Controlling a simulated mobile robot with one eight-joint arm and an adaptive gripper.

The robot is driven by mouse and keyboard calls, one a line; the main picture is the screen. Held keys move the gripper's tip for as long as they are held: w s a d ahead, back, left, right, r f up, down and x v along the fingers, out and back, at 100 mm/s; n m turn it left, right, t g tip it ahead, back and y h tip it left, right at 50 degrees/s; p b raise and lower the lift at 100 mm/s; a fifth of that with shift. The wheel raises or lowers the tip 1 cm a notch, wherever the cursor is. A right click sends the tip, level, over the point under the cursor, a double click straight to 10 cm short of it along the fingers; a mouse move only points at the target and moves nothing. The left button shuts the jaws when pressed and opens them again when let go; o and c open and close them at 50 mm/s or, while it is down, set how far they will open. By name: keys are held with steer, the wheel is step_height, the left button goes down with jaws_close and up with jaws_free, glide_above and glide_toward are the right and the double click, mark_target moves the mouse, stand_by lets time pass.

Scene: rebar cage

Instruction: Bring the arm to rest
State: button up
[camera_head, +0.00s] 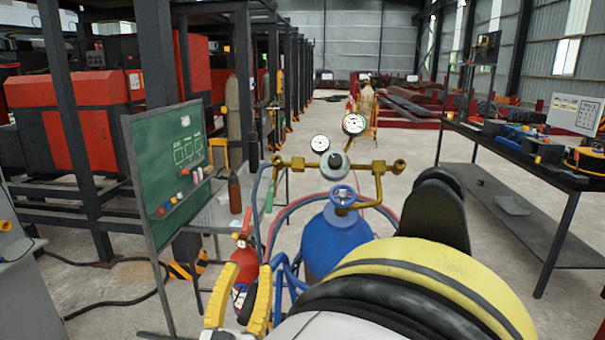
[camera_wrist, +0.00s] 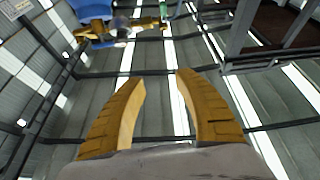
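My gripper (camera_head: 247,275) shows low in the head view, its two yellow fingers pointing upward. It also shows in the wrist view (camera_wrist: 160,78), where the fingers stand apart with nothing between them. My arm reaches in from the lower right of the head view. The gripper appears left of the blue gas cylinder (camera_head: 333,240), overlapping the red cylinder (camera_head: 245,262) behind it in the picture. I cannot tell the exact gap to either one. The wrist view looks up at the roof.
Brass fittings with gauges (camera_head: 354,124) top the blue cylinder, with hoses around it. A green chalkboard (camera_head: 170,165) stands at left, by a small table (camera_head: 212,212). A dark workbench (camera_head: 530,163) carries tools at right. Open floor lies between the cylinder and the bench.

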steer(key=w+d+f+g+h, duration=0.1)
steer(key=w+d+g+h, duration=0.15)
steer(key=d, duration=0.45)
steer(key=w+d+f+g+h, duration=0.1)
steer(key=w+d+f+g, duration=0.2)
steer(key=d, duration=0.4)
steer(key=s+d+f+g, duration=0.25)
steer(key=d+g, duration=0.35)
steer(key=d, duration=0.6)
steer(key=s+d+f+g+y, duration=0.1)
steer(key=s+f+g+y, duration=0.1)
steer(key=s, duration=0.5)
steer(key=s+d+f+n+g+y, duration=0.1)
steer(key=s+d+f+g+y, duration=0.1)
steer(key=s+y, duration=0.2)
steer(key=s, duration=0.3)
steer(key=shift+s+f, duration=0.15)
steer(key=shift+f, duration=0.2)
steer(key=shift+d, duration=0.1)
